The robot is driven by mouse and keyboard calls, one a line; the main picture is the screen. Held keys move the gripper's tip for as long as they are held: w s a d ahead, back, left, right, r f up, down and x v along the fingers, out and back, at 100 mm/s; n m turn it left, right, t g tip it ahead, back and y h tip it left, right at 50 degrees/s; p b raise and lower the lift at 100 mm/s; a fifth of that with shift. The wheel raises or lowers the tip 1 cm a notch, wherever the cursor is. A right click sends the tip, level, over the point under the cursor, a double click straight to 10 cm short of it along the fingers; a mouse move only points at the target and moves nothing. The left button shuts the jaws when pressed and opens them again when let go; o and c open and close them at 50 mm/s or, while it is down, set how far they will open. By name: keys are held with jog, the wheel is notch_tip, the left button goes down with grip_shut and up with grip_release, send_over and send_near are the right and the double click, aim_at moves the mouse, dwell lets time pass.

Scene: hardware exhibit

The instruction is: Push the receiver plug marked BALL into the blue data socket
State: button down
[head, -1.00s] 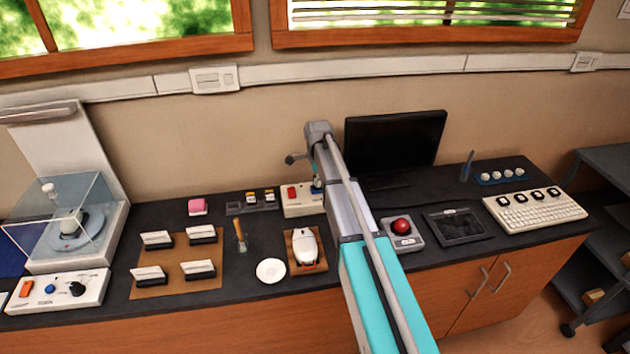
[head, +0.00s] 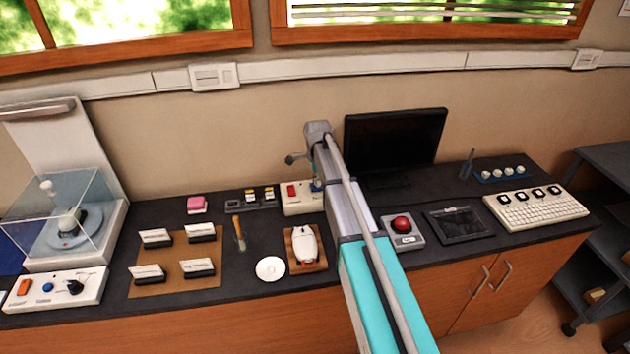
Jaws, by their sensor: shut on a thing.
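My arm reaches over the bench to a cream box (head: 297,204) with a red switch (head: 292,191) on its left part. My gripper (head: 316,181) points down at the right part of this box, mostly hidden by my own arm. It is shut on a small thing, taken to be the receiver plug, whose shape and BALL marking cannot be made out. A small blue patch (head: 317,187) shows on the box just under the gripper, likely the blue data socket. Whether the plug is in the socket or above it cannot be told.
Left of the box are a grey tray with small yellow-topped pieces (head: 251,202) and a pink block (head: 197,203). A white mouse (head: 304,245) on a brown board stands in front. A black monitor (head: 394,140) and a red trackball (head: 402,224) are to the right.

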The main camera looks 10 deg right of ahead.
jog(key=c, duration=0.5)
grip_release()
jog(key=shift+c, duration=0.2)
jog(key=o, duration=0.5)
jog(key=shift+r, duration=0.15)
jog(key=shift+r+p, duration=3.4)
jog(key=shift+p, duration=0.1)
jog(key=shift+s, duration=0.1)
jog(key=s+n, duration=0.6)
jog(key=s, duration=0.3)
jog(key=s+n, duration=0.6)
jog(key=s, duration=0.4)
jog(key=s+n, duration=0.6)
jog(key=s, duration=0.4)
jog(key=shift+a, duration=0.4)
